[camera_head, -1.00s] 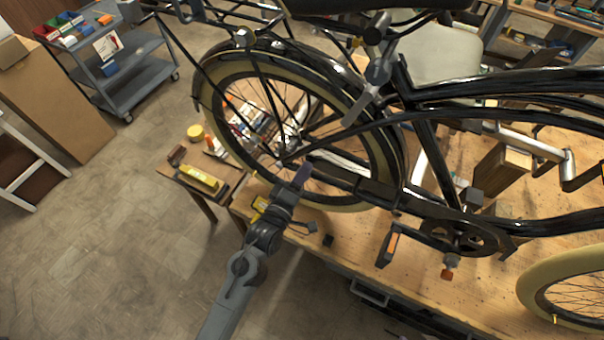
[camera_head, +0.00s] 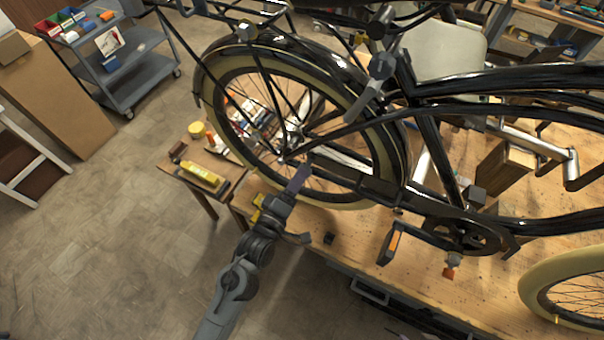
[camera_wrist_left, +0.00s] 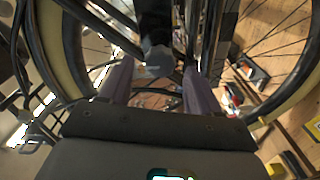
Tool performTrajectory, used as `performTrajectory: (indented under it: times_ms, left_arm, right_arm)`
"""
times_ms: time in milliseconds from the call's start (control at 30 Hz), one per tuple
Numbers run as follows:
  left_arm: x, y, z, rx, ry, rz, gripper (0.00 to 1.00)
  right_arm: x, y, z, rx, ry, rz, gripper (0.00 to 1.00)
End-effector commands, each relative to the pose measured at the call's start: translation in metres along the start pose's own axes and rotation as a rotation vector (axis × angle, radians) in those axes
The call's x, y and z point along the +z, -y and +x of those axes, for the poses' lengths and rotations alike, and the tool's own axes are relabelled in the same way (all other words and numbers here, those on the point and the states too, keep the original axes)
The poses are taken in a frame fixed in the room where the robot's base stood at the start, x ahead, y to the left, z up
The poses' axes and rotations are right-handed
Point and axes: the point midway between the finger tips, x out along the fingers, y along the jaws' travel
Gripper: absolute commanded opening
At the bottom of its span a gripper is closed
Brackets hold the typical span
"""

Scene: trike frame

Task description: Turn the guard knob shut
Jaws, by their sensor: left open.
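A black trike frame (camera_head: 430,150) with cream-tyred wheels stands over the wooden bench. My left gripper (camera_head: 300,178) is beside the lower rear wheel, at the rear end of the long black chain guard (camera_head: 360,187). In the left wrist view, its two purple fingers (camera_wrist_left: 152,88) are spread apart. A dark grey knob-like part with a paler end (camera_wrist_left: 158,58) shows between and beyond the fingertips. I cannot tell for sure that it is the guard knob, nor whether the fingers touch it. In the head view the fingers hide that spot. My right gripper is not in view.
The wooden bench (camera_head: 350,250) has free room in front of the wheel. A pedal with an orange reflector (camera_head: 390,243) hangs right of the gripper. A small side table (camera_head: 180,165) holds a yellow box (camera_head: 200,173). A grey trolley (camera_head: 140,85) stands back left.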

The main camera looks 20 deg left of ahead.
Motion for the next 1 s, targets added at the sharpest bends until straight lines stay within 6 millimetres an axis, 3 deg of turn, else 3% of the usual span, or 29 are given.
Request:
performTrajectory:
  times_ms: [200,400,1000]
  left_arm:
    - [0.001,0.002,-0.038,-0.002,0.001,0.0,0.63]
    - [0.001,0.001,-0.06,-0.001,0.002,-0.001,0.63]
    - [0.0,0.0,-0.069,0.0,0.001,-0.001,0.63]
  right_arm:
    - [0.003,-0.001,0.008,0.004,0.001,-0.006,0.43]
    - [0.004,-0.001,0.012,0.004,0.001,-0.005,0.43]
    - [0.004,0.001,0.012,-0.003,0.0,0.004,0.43]
